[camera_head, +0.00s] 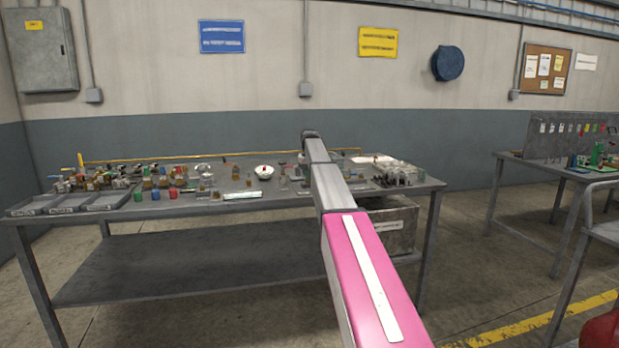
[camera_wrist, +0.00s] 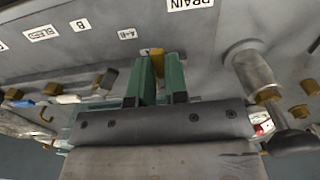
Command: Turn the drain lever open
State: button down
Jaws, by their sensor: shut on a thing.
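In the wrist view, my gripper (camera_wrist: 162,72) has its two green fingers close together, shut on a small yellow piece (camera_wrist: 153,53) at the grey panel. The yellow piece looks like a lever, but most of it is hidden by the fingers. A white DRAIN label (camera_wrist: 190,4) is above and to the right of it, and an A+B label (camera_wrist: 128,33) is just to its left. I cannot tell how far the lever is turned. In the head view, my arm reaches over the workbench (camera_head: 190,225) and hides the gripper.
In the wrist view, a grey cylindrical fitting (camera_wrist: 250,68) stands right of the fingers, with brass fittings (camera_wrist: 310,87) farther right. More brass parts (camera_wrist: 104,78) are at the left. In the head view, the bench holds many small parts and grey trays (camera_head: 70,203) at its left end.

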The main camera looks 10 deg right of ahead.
jog(key=c, duration=1.1)
grip_release()
notch_tip(320, 180, up, 11)
jog(key=shift+f, duration=0.1)
